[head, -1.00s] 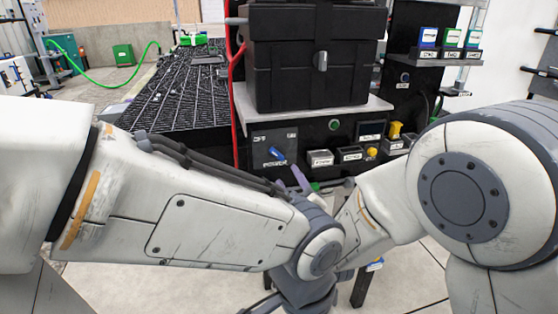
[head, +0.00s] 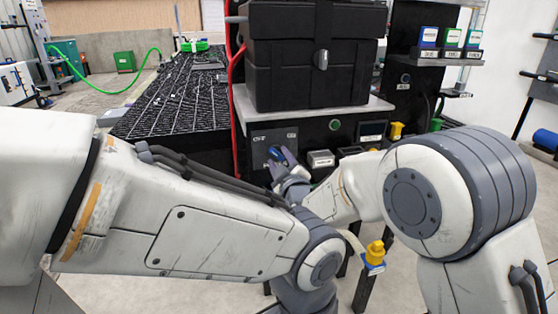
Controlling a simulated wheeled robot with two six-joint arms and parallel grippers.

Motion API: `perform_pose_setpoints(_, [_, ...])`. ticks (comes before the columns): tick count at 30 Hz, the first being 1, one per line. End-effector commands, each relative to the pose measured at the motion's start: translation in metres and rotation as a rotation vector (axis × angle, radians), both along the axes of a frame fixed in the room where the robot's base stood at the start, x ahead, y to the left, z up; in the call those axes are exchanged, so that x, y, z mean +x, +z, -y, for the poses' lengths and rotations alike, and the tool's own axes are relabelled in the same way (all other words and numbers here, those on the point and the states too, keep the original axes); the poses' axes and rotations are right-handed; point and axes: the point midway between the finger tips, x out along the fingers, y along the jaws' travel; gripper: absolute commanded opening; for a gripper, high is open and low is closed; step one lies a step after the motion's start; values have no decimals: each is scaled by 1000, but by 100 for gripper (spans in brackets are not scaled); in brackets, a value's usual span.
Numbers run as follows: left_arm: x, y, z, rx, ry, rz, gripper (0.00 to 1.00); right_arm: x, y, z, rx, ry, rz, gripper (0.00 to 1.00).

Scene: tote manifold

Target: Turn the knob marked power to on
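The blue power knob (head: 275,153) sits on a dark panel (head: 259,147) below the grey shelf, left of centre in the head view. Its pointer is slanted; an OFF mark is at its upper left and a second mark at its upper right. My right gripper (head: 285,164) is at the knob, its pale purple fingers overlapping the knob's lower right. The power label is covered. I cannot tell whether the fingers touch the knob or how far apart they are. My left arm crosses the foreground; its gripper is not visible.
Black cases (head: 312,80) stand on the shelf (head: 310,109) above the panel. A green button (head: 335,125), a labelled block (head: 321,159) and a yellow knob (head: 396,131) are to the right. A yellow fitting (head: 375,254) is lower, near my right arm.

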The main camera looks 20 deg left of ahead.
Motion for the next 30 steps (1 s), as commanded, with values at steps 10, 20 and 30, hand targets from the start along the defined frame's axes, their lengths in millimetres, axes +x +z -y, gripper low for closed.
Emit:
perform_pose_setpoints(10, [0,0,0,0,0,0,0,0,0,0,3,1,-1,0])
perform_pose_setpoints(20, [0,-3,0,0,0,0,0,-1,-1,-1,93,2,-62,0])
perform_pose_setpoints(30, [0,-9,0,0,0,0,0,-1,-1,-1,334,2,-224,0])
